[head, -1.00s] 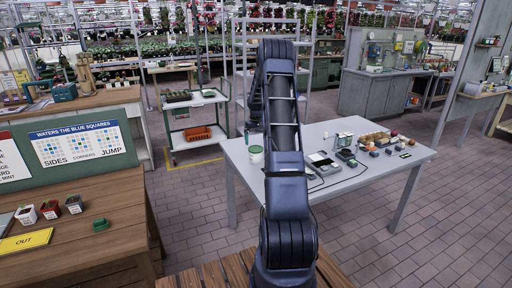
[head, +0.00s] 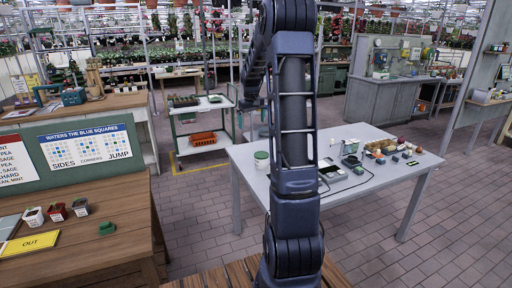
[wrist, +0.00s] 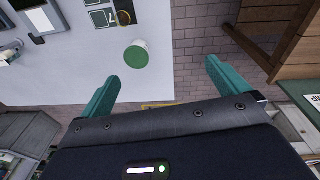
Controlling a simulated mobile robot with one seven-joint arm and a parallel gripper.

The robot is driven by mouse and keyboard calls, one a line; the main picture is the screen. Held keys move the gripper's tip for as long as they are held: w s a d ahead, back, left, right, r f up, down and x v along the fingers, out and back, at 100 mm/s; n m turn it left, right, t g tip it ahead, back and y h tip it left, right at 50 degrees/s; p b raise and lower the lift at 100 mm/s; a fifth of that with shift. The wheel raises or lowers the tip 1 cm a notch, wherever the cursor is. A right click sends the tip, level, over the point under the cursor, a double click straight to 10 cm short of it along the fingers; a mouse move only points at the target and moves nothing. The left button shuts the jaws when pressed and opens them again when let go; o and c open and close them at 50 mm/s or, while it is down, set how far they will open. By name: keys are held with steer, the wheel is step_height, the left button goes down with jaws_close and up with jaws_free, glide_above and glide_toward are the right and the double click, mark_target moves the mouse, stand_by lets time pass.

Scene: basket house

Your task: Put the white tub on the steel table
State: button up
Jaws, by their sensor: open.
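A white tub with a green top (head: 262,159) stands upright at the left end of a pale grey table (head: 240,170), which looks like the steel table. In the wrist view the tub (wrist: 137,56) is seen from above near the table's edge. My gripper (wrist: 162,70) is open and empty. Its two teal fingers point toward the table edge, with the tub beyond the left fingertip and apart from it.
Devices, a tray and round produce (head: 378,146) fill the table's middle and right. A wooden counter (head: 90,240) with small pots and a yellow OUT sign (head: 30,243) stands at left. A green-framed cart (head: 200,108) stands behind. Brick floor lies open at right.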

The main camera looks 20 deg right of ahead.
steer(key=s+a+r+t, duration=0.1)
steer(key=s+a+r, duration=0.4)
steer(key=s, duration=0.5)
steer(key=s+a+r+t, duration=0.1)
steer(key=s+a+r, duration=0.4)
steer(key=s, duration=0.4)
steer(key=s+a+f, duration=0.1)
steer(key=s+a, duration=0.1)
steer(key=s, duration=0.8)
steer(key=s+a+f+m+t, duration=0.1)
steer(key=s+a+f, duration=0.1)
steer(key=s, duration=0.8)
steer(key=shift+s+a+y, duration=0.2)
steer(key=shift+y, duration=0.1)
